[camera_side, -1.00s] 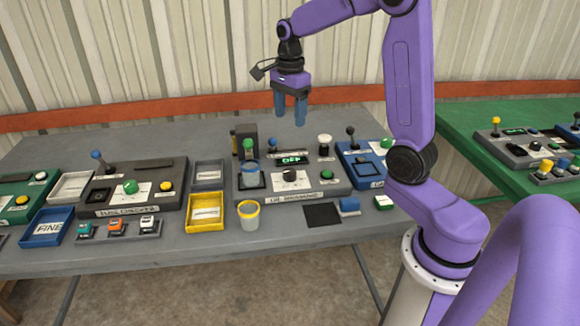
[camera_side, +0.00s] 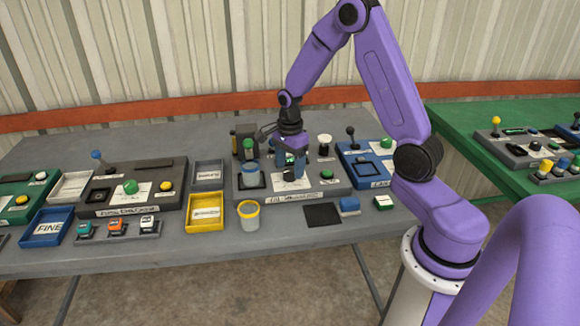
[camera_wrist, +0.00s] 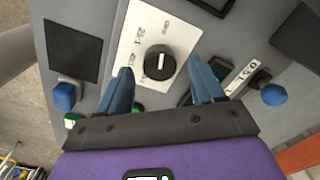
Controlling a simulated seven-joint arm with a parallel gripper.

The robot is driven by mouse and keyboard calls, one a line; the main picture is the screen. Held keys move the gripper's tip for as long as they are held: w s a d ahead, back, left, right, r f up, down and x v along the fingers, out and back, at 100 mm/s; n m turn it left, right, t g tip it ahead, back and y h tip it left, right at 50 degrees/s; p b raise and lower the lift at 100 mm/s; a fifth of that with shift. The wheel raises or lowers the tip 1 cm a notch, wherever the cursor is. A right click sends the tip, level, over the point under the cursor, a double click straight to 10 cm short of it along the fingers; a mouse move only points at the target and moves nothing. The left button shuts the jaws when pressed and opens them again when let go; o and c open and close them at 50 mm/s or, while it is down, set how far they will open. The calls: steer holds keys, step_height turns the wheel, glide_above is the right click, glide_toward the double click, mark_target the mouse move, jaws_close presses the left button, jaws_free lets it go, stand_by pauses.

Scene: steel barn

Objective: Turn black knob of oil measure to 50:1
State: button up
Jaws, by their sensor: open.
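The oil measure (camera_side: 334,187) is a grey console on the table. Its black knob (camera_wrist: 160,62) shows in the wrist view, round, with a short white line running roughly up and down the picture. It sits on a white card (camera_wrist: 133,50) with small printed marks, only partly legible. My gripper (camera_wrist: 161,76) is open, its two blue fingers on either side of the knob's lower part in the picture; I cannot tell whether they touch it. In the side view my gripper (camera_side: 292,168) is low over the console and hides most of the knob.
A yellow-rimmed cup (camera_side: 249,215), black pad (camera_side: 322,215) and blue block (camera_side: 349,206) lie in front. A blue console (camera_side: 362,165) stands right.

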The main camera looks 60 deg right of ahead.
steer(key=shift+f, duration=0.5)
steer(key=c, duration=1.1)
steer(key=shift+o, duration=0.2)
